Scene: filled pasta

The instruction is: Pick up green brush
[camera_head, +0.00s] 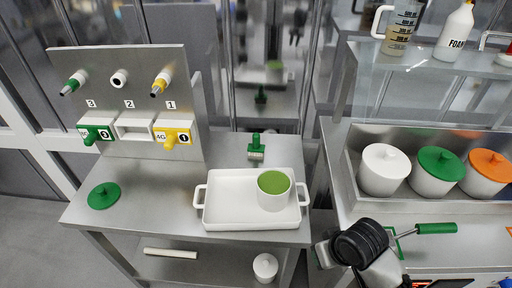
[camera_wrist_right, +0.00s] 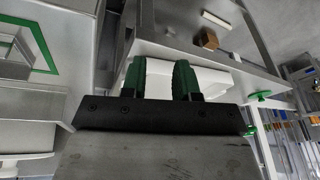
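The green brush (camera_head: 256,147) has a green top and a pale lower part. It stands at the back of the left steel table, behind the white tray (camera_head: 203,215). My right gripper (camera_head: 350,245) is low in the head view, to the right of that table and well apart from the brush. In the right wrist view, the two dark green-grey finger pads of my right gripper (camera_wrist_right: 160,80) are spaced apart with nothing clearly held. The white tray (camera_wrist_right: 215,82) shows beyond them. The brush cannot be made out there. My left gripper is not in view.
A white pot with green contents (camera_head: 273,198) sits in the tray, in front of the brush. A green lid (camera_head: 104,196) lies at the table's left. An upright panel (camera_head: 130,65) holds nozzles. On the right counter are lidded pots (camera_head: 384,172) and a green-handled utensil (camera_head: 437,228).

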